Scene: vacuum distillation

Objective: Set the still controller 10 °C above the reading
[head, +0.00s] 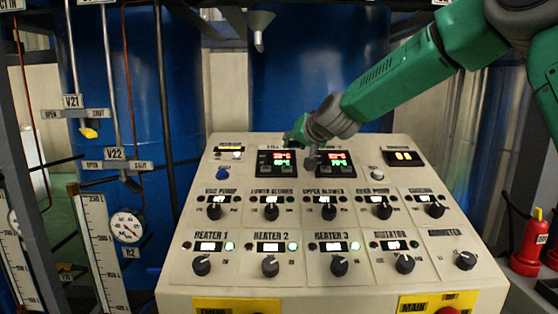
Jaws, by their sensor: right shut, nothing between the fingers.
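A sloped control panel (225,228) fills the middle of the head view. Two dark controllers with red and green digits sit near its top, a left controller (276,163) and a right controller (336,163). The digits are too small and blurred to read. My right gripper (309,160) comes in from the upper right on a green arm. It is shut and empty, with its tip at the gap between the two controllers, close to the right one's left edge. I cannot tell whether it touches the panel. It hides part of the label above the controllers. My left gripper is not in view.
Rows of black knobs and small lit displays cover the lower panel, including the Heater 1 knob (201,265). Blue tanks (205,90) stand behind. Valves, a gauge (126,226) and graduated scales are at the left. A red extinguisher (530,243) stands at the right.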

